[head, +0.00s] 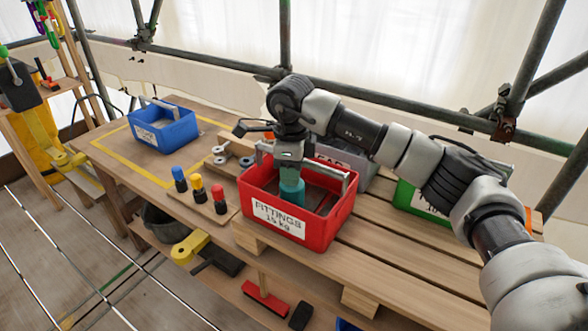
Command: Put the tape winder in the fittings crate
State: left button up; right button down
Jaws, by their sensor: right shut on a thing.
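The fittings crate (318,233) is an open red box with a white "FITTINGS 15 kg" label and a grey handle bar, standing on the wooden pallet top. My right gripper (290,172) points down into its opening, shut on a teal, roughly cylindrical thing (291,192), which I take to be the tape winder. The teal thing is upright inside the crate's walls, left of its middle. The front wall hides its lower end, so I cannot tell if it touches the crate floor. My left gripper is not in view.
A blue crate (164,129) stands at the back left. A board with blue, yellow and red-topped pieces (199,190) lies left of the red crate. A green crate (411,200) sits behind my right arm. Scaffold tubes (433,111) run behind the bench.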

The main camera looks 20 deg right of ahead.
jog(key=shift+w, duration=0.1)
jog(key=shift+d+f, duration=0.2)
jog(key=shift+f, duration=0.05)
jog(key=c, duration=1.2)
grip_release()
jog(key=shift+w, duration=0.1)
jog(key=shift+a+r, duration=0.1)
jog(key=shift+r, duration=0.55)
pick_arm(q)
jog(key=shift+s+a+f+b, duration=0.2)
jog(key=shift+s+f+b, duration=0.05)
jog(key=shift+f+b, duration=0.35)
pick_arm(e)
notch_tip(320, 180, up, 11)
jog(key=shift+r, duration=0.1)
